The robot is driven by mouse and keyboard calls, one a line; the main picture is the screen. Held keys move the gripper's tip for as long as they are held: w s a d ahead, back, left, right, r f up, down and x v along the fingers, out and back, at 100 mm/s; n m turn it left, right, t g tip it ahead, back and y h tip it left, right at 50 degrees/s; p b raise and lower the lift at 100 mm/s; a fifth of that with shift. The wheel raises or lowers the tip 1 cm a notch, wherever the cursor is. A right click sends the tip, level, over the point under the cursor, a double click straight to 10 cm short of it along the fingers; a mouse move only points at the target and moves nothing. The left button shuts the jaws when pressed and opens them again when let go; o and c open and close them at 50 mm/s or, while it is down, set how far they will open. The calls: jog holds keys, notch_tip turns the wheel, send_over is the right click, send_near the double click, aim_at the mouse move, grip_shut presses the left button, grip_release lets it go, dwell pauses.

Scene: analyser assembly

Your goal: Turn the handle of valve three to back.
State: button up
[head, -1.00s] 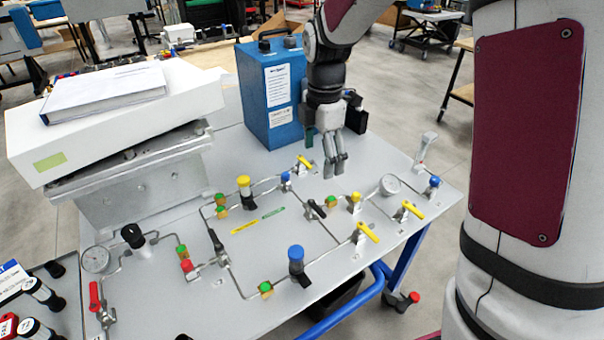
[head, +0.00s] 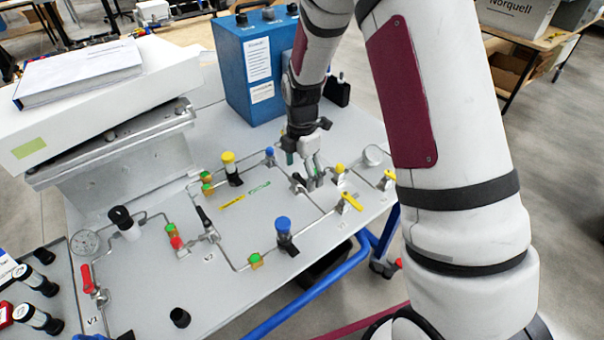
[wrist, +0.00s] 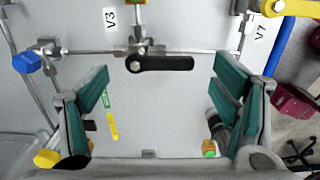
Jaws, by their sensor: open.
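Valve three, marked by a V3 label (wrist: 110,18) in the wrist view, has a black handle (wrist: 160,63) on a metal body (wrist: 137,40). The handle points right from its stem there, along the pipe. My gripper (wrist: 162,80) is open, with one green-padded finger on each side. The handle shows between and just beyond the fingertips, and no contact is visible. In the head view my gripper (head: 316,182) is low over the panel beside the black handle (head: 298,182), partly covering that area.
Close by are a yellow handle (head: 351,201), a blue-capped valve (head: 284,235) and a yellow-capped valve (head: 231,168). Another black handle (head: 204,217) lies left. A blue box (head: 255,70) stands behind. The panel's middle, around the yellow and green labels, is clear of tall parts.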

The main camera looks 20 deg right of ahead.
jog(key=shift+f, duration=0.75)
jog(key=c, duration=1.1)
jog(key=shift+c, duration=0.2)
